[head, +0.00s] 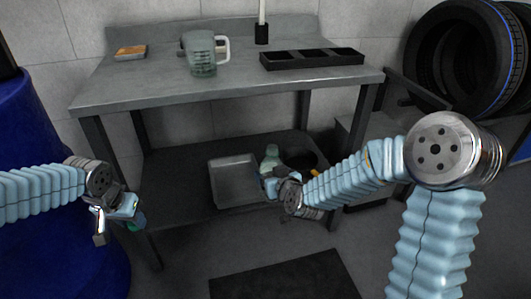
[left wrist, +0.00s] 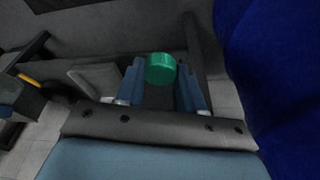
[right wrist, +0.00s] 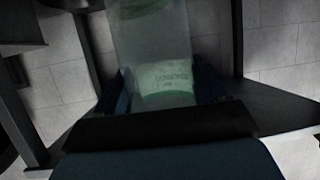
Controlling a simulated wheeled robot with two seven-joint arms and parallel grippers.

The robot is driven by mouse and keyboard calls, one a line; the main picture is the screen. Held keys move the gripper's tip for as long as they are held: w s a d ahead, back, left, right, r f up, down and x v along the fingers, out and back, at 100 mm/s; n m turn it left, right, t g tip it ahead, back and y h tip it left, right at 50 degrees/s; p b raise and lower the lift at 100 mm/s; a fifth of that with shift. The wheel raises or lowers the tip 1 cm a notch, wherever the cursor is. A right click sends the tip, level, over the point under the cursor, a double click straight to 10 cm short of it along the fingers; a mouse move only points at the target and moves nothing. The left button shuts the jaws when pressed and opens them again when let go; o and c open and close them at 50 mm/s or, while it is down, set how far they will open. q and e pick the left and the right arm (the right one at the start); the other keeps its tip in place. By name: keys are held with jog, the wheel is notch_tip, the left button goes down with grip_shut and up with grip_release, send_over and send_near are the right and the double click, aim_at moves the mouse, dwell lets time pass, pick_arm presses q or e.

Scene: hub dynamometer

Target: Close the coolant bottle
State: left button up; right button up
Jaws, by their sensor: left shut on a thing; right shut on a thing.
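My left gripper (head: 128,215) is shut on a green cap (left wrist: 161,69), which sits between its fingertips in the left wrist view. My right gripper (head: 270,183) is shut on the translucent pale green coolant bottle (head: 270,157). The bottle also fills the middle of the right wrist view (right wrist: 152,35), with a light label between the fingers; its top is cut off there. In the head view the bottle shows above the gripper and looks roughly upright. The cap and the bottle are well apart, the cap far to the left.
A blue barrel (head: 45,150) stands close to my left arm. Tyres (head: 465,55) are at right.

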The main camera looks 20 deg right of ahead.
jog(key=s+a+f+n+g+y, duration=0.1)
jog(key=s+a+f+n+y, duration=0.2)
jog(key=a+f, duration=0.3)
jog(key=s+a+f+n+g+y, duration=0.2)
jog(key=s+a+f+n+y, duration=0.1)
jog(key=a+f, duration=0.3)
jog(key=shift+s+a+f+n+y, duration=0.25)
jog(key=shift+s+a+n+y, duration=0.25)
jog(key=shift+a+y, duration=0.3)
pick_arm(q)
jog(key=d+r+m+g+h, duration=0.1)
jog(key=d+r+m, duration=0.2)
jog(key=d, duration=0.9)
jog(key=d+r+m+g+h, duration=0.1)
jog(key=d+r+m, duration=0.3)
jog(key=d+m, duration=0.6)
jog(key=shift+s+d+g, duration=0.15)
jog(key=shift+d+g, duration=0.15)
jog(key=shift+d, duration=0.75)
jog(key=shift+f, duration=0.15)
jog(key=shift+f, duration=1.9)
jog(key=shift+f, duration=0.15)
